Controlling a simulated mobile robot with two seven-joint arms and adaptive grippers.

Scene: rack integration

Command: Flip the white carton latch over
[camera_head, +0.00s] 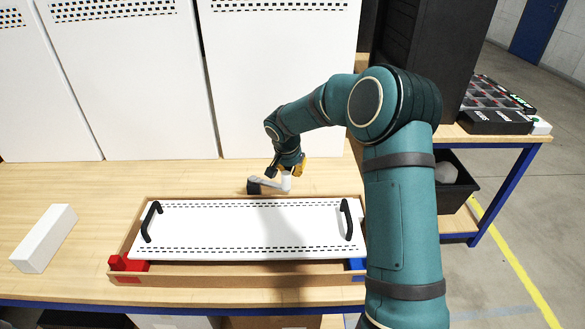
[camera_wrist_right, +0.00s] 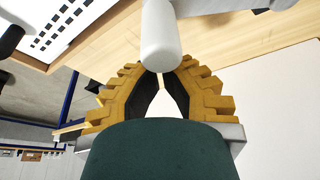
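The white latch (camera_head: 270,184) lies on the wooden table just behind the brown carton (camera_head: 240,274). It has a pale bar, a black block at its left end and an upright white knob at its right end. My right gripper (camera_head: 291,173), with yellow fingers, is at the knob. In the right wrist view a white rounded cylinder (camera_wrist_right: 160,38), which looks like the knob, stands in front of the fingertips. The fingers (camera_wrist_right: 160,76) converge there until their tips nearly meet. The cylinder hides part of the tips, and contact is unclear. My left gripper is not in view.
The carton holds a white slotted panel (camera_head: 250,228) with two black handles. Red (camera_head: 125,263) and blue (camera_head: 357,265) pieces sit at its front corners. A white block (camera_head: 45,238) lies at the left. Tall white panels (camera_head: 130,85) stand behind. Bare table lies left of the latch.

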